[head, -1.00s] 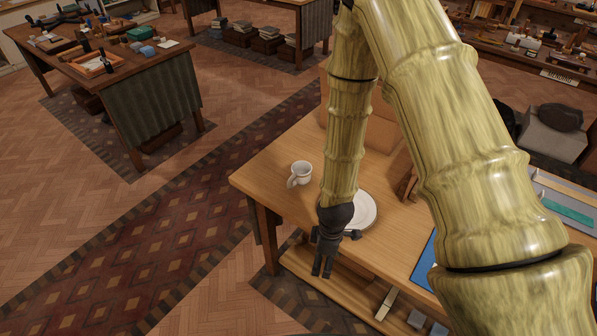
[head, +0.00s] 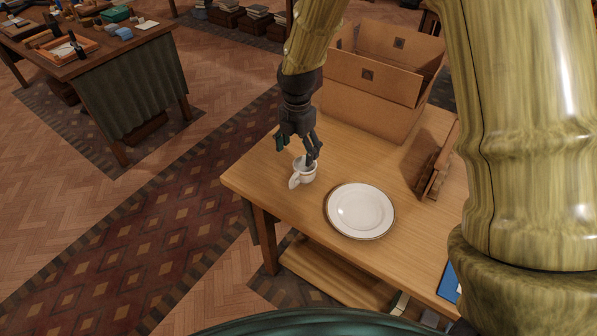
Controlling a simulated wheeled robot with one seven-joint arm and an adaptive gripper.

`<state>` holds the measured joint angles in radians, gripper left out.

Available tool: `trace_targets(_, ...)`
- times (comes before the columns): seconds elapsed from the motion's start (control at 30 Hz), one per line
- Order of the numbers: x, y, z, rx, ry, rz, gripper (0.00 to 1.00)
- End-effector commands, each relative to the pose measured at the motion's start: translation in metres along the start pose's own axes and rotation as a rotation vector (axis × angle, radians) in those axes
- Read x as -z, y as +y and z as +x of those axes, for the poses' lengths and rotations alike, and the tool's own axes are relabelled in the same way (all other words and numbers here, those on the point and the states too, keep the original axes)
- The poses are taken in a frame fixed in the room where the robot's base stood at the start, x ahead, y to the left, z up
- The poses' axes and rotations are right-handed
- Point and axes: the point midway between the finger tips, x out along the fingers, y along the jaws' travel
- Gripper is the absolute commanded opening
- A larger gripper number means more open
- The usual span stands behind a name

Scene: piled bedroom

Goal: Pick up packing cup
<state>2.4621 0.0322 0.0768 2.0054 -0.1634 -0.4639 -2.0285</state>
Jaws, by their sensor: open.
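My gripper (head: 300,158) is open and points down right over the cup. One finger reaches down at the cup's mouth and hides part of the rim. I cannot tell whether the fingers touch the cup.
A white plate (head: 360,211) lies to the right of the cup on the table (head: 290,213). An open cardboard box (head: 372,103) stands behind, and a wooden stand (head: 437,168) is at the right. A blue item (head: 449,283) lies at the front right. Bare tabletop surrounds the cup.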

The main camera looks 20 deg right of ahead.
Motion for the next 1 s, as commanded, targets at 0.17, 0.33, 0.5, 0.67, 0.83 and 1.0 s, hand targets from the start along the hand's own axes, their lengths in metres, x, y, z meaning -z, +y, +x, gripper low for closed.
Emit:
trace_targets(0.17,-0.002,-0.004,0.016,0.005,0.002,0.001,0.76)
trace_targets(0.33,-0.003,-0.004,0.036,0.003,0.001,0.004,0.76)
trace_targets(0.5,-0.003,-0.004,0.049,0.001,0.0,0.004,0.76)
trace_targets(0.67,-0.003,-0.003,0.054,0.001,0.0,0.003,0.76)
trace_targets(0.83,-0.002,-0.001,0.063,0.003,0.001,0.002,0.76)
trace_targets(1.0,-0.003,0.001,0.078,0.004,0.001,0.001,0.76)
